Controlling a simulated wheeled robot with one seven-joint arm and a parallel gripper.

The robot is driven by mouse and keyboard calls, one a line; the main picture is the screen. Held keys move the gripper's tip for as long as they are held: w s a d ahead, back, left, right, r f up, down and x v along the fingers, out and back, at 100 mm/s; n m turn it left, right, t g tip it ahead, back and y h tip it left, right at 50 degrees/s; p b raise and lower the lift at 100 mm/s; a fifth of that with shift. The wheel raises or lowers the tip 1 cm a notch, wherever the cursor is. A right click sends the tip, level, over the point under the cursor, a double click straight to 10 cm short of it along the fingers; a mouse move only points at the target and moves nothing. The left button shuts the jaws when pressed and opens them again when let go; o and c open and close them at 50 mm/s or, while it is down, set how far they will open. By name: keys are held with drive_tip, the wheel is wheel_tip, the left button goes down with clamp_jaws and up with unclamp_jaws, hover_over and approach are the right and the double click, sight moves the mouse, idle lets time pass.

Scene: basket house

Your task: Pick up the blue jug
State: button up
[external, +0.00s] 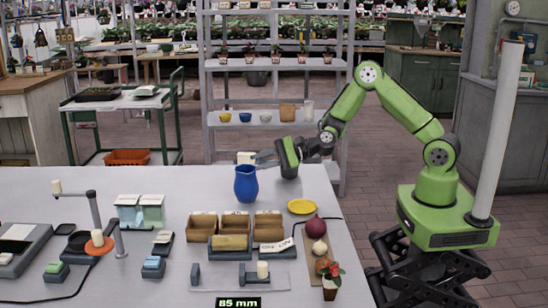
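The blue jug (246,186) stands upright on the grey table in the external view, left of my arm and near the table's far edge. My gripper (262,158) is just above and to the right of the jug's rim, pointing left. The jug rests on the table and does not look held. Whether a fingertip touches the rim cannot be told from this view.
Three brown boxes (237,222) stand in front of the jug.

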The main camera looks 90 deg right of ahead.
sight(243, 165)
drive_tip(key=x, duration=0.6)
drive_tip(key=shift+b, duration=0.4)
drive_tip(key=shift+s+r, duration=0.1)
drive_tip(key=shift+s, duration=0.05)
clamp_jaws()
